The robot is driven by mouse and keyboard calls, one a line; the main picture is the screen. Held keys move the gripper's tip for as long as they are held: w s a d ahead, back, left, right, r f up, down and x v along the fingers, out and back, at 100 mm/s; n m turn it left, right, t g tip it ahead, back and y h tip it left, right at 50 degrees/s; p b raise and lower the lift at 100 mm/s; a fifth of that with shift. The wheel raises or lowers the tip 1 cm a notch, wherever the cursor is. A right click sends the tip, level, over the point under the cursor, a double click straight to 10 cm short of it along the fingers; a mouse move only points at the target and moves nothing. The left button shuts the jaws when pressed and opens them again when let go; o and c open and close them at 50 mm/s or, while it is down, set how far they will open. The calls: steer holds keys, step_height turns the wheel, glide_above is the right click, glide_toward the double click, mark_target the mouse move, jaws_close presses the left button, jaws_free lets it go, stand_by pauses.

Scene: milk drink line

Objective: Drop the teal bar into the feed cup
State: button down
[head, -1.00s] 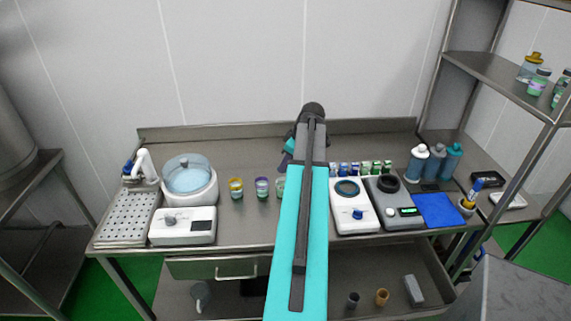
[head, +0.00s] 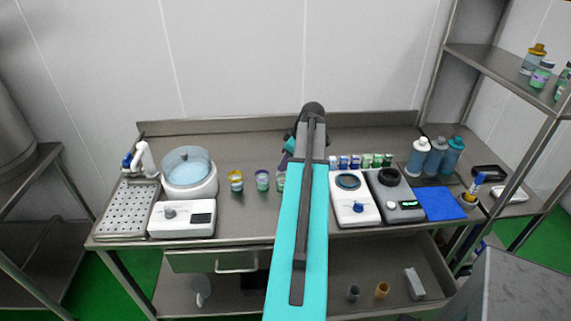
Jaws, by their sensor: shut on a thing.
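My arm reaches out over the bench and hides most of its own far end. My gripper (head: 284,160) shows only in part, at the left side of the arm's tip above the bench. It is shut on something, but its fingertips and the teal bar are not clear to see. Small cups stand on the bench to the left of the arm: one with a yellow rim (head: 235,181), one with a purple rim (head: 262,180) and a greenish one (head: 280,181) partly behind the arm. I cannot tell which of them is the feed cup.
A white machine with a clear bowl (head: 189,178) and a perforated tray (head: 127,208) stand at left. Right of the arm are a white device (head: 354,208), a grey device (head: 398,207), several small vials (head: 365,161), a blue mat (head: 440,204) and squeeze bottles (head: 418,158).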

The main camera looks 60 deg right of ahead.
steer(key=c, duration=1.7)
jaws_free()
steer(key=shift+r, duration=0.15)
steer(key=shift+b+v, duration=2.05)
steer(key=shift+v, duration=4.75)
